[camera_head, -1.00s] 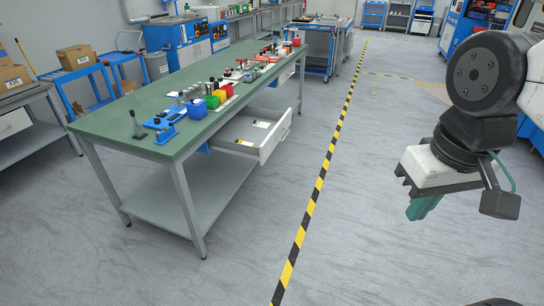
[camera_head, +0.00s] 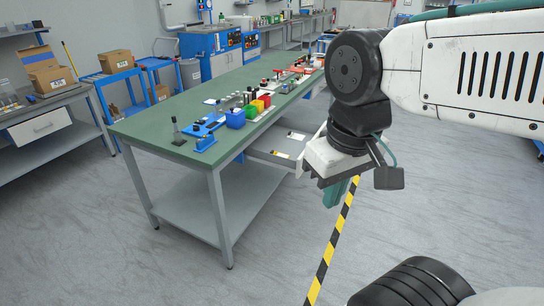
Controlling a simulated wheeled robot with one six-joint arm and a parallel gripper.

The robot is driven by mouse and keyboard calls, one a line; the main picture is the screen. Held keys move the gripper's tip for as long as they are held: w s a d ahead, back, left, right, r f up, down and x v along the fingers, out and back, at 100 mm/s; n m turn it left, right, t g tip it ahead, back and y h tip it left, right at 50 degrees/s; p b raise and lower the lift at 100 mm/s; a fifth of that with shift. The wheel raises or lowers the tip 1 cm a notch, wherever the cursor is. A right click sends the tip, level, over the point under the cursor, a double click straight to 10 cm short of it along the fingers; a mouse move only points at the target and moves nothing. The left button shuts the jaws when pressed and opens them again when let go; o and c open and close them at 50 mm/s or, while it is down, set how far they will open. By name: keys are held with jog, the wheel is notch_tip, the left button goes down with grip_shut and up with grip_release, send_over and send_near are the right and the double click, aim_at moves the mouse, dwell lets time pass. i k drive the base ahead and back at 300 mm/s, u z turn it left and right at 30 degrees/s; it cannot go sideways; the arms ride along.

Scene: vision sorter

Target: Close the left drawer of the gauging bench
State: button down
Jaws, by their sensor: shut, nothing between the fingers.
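The gauging bench (camera_head: 170,112) has a green top and grey legs with a lower shelf. Its left drawer (camera_head: 268,160) stands open on the bench's right side, with a few small yellow and white items inside. The drawer's front is mostly hidden behind my gripper. My gripper (camera_head: 336,192) has teal fingers pointing down and is shut and empty. It appears just right of the open drawer in the picture; whether it touches the drawer front I cannot tell.
Blue, green, yellow and red bins (camera_head: 236,118) and gauges stand on the bench top. A yellow-black floor stripe (camera_head: 328,254) runs beside the bench. A side bench (camera_head: 58,104) and a blue cart (camera_head: 112,92) stand at left. The floor in front is clear.

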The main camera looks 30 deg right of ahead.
aim_at(274, 138)
jog(key=i, duration=1.3)
jog(key=z, duration=0.7)
